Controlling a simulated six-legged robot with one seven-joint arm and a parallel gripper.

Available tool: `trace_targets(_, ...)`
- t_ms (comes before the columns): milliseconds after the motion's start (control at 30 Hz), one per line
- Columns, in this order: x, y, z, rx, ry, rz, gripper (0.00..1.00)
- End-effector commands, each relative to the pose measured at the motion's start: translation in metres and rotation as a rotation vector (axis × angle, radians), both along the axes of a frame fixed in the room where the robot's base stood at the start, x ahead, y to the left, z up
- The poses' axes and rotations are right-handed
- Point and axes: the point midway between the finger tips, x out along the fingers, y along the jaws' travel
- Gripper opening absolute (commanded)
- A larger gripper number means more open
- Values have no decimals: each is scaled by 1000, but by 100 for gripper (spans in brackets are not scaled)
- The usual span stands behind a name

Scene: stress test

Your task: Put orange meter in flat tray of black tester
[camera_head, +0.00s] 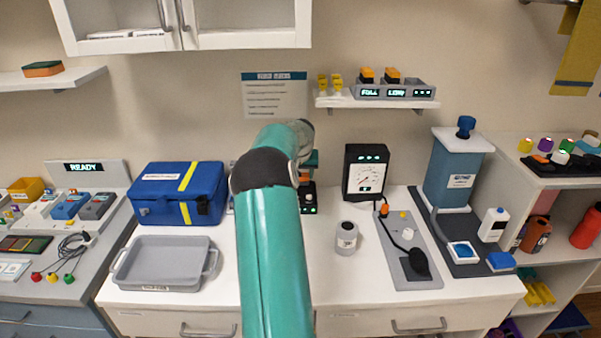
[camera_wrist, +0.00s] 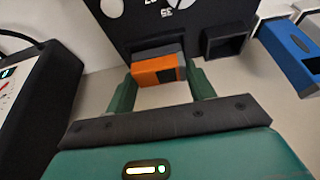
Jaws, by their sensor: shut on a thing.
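My gripper (camera_wrist: 160,76) has two green fingers closed on the sides of the orange meter (camera_wrist: 155,71), which has a dark patch on its near face. The black tester (camera_wrist: 150,22) stands just beyond, a dark upright body with white markings. A dark grey edge shows directly behind the meter, against the tester; I cannot tell whether the meter rests in a tray there. An open dark box-like tray (camera_wrist: 228,42) sits to the right of the meter. In the head view my arm hides the meter and most of the tester (camera_head: 308,198).
A black gauge box (camera_head: 366,172) stands right of my arm, with a grey canister (camera_head: 347,238) in front. A blue case (camera_head: 178,193) and an empty grey tray (camera_head: 165,263) are on the left. A blue object (camera_wrist: 291,47) is at the wrist view's right.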

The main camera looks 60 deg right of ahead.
Motion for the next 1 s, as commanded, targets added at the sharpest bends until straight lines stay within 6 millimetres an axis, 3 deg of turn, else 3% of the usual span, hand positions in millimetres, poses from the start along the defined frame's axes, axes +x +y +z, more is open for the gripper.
trace_targets(900,0,0,-12,0,0,0,31)
trace_targets(933,0,0,-12,0,0,0,56)
trace_targets(1000,0,0,-12,0,0,0,69)
